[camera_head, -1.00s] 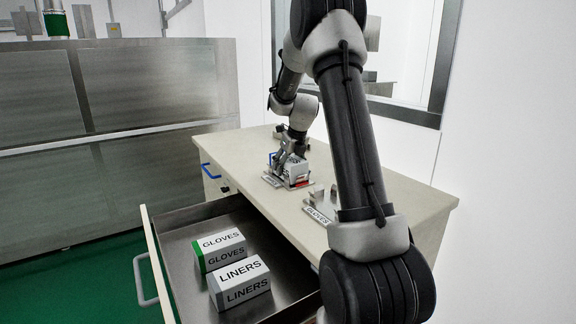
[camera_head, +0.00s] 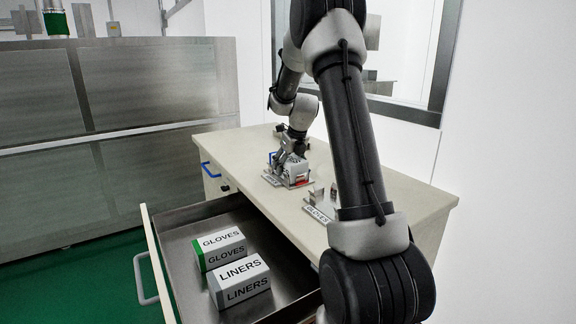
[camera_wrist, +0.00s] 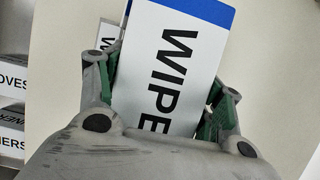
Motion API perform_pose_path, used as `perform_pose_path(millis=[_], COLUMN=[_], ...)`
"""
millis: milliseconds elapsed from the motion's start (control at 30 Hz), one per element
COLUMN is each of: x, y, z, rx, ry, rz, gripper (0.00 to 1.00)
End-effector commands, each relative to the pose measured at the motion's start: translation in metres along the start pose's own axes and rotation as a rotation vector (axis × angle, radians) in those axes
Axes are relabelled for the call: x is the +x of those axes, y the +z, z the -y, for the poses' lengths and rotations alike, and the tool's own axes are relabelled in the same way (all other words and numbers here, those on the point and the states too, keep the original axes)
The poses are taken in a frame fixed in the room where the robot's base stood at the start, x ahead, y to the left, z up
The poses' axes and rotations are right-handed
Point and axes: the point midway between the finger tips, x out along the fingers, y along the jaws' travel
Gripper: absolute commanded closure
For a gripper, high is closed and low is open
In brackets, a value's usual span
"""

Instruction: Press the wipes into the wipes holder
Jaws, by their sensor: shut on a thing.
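The wipes (camera_wrist: 172,65) are a white box with a blue end and black lettering. In the wrist view they lie between the green-padded fingers of my gripper (camera_wrist: 168,108), which is shut on them. In the head view my gripper (camera_head: 285,160) points down over the wipes holder (camera_head: 272,180), a metal fitting with a label plate on the counter. The box is at the holder, mostly covered by my gripper there. I cannot tell how deep it sits in the holder.
An open drawer (camera_head: 180,236) holds a gloves box (camera_head: 219,249) and a liners box (camera_head: 240,283). The gloves holder (camera_head: 320,207) stands empty on the counter (camera_head: 378,200), nearer the camera. A window and wall are behind.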

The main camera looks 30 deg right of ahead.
Motion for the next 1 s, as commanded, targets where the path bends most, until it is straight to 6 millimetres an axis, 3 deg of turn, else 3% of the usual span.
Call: perform_pose_path(millis=[33,67,200,633,1000], x=[0.001,0.001,0.001,-0.007,-0.083], y=[-0.001,-0.001,-0.001,0.000,0.000], z=[0.000,0.000,0.000,0.000,0.000], rx=[0.000,0.000,0.000,0.000,0.000], ry=[0.001,0.001,0.001,0.000,0.000], rz=[-0.002,-0.003,-0.003,-0.001,0.001], gripper=[0.66,0.30,0.08,0.08,0.08])
